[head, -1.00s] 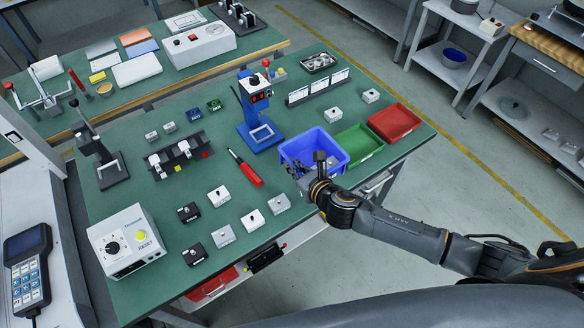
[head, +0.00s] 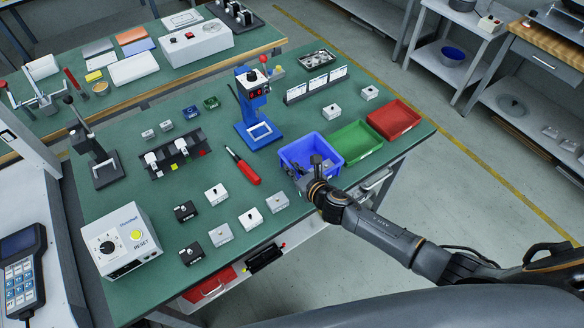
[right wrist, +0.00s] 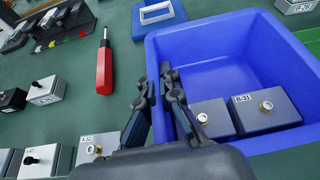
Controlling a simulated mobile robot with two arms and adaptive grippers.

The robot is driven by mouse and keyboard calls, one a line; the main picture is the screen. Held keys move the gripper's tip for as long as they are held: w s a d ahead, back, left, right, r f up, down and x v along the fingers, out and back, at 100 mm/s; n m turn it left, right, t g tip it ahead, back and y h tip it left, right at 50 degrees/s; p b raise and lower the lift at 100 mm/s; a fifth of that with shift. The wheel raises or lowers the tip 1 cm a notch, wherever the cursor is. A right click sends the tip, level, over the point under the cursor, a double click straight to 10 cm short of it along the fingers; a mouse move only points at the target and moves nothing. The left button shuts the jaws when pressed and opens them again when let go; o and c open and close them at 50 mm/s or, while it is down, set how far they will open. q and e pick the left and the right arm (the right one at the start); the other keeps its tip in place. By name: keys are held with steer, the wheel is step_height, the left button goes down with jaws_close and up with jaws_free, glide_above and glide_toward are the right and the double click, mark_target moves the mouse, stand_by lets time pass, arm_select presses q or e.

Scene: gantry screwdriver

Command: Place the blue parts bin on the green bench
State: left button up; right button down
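The blue parts bin (head: 335,143) stands at the front right edge of the near green-topped bench (head: 112,203), left of a green bin. Grey labelled boxes (right wrist: 264,113) lie inside it. My right gripper (right wrist: 157,88) reaches the bin's near left wall from the front. In the right wrist view one finger is outside the wall and one inside, close together with the rim between them. It appears shut on the wall; the exact contact is hard to see. A second green-topped bench (head: 118,91) stands behind. My left gripper is not in view.
A green bin (head: 355,142) and red bin (head: 394,119) stand right of the blue one. A red screwdriver (head: 244,169), a blue press (head: 255,105) and several small boxes (head: 250,218) lie to the left. Clear floor (head: 470,200) is at the right.

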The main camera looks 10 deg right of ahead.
steer(key=c, duration=2)
jaws_free()
steer(key=shift+f, duration=0.2)
steer(key=o, duration=0.5)
steer(key=shift+r, duration=0.1)
steer(key=shift+r, duration=0.2)
steer(key=shift+s+d, duration=0.15)
steer(key=shift+s, duration=0.2)
steer(key=v, duration=1.1)
steer(key=shift+s+r, duration=0.15)
